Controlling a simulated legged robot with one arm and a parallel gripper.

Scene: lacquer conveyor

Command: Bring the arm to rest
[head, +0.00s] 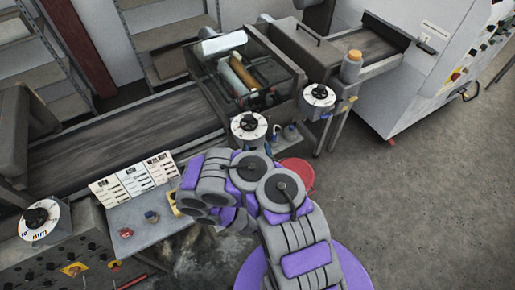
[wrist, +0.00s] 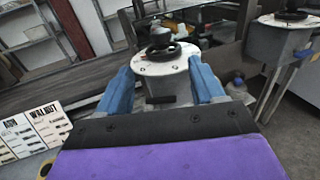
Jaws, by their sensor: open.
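My gripper (wrist: 160,72) shows in the wrist view with its two blue fingers spread wide and nothing held between them. A white dial housing with a black knob (wrist: 163,50) appears between and beyond the fingers; whether they touch it I cannot tell. In the head view my purple and grey arm (head: 250,185) is folded in front of the conveyor, near the middle dial (head: 248,127). My gripper cannot be made out clearly in the head view.
The conveyor (head: 120,135) runs behind, through a glass-sided roller unit (head: 245,75). A second dial (head: 318,95) stands right. Sample cards (head: 150,172) stand on a small table (head: 150,225). A red bucket (head: 298,175) is beside my arm. Open floor (head: 420,210) lies right.

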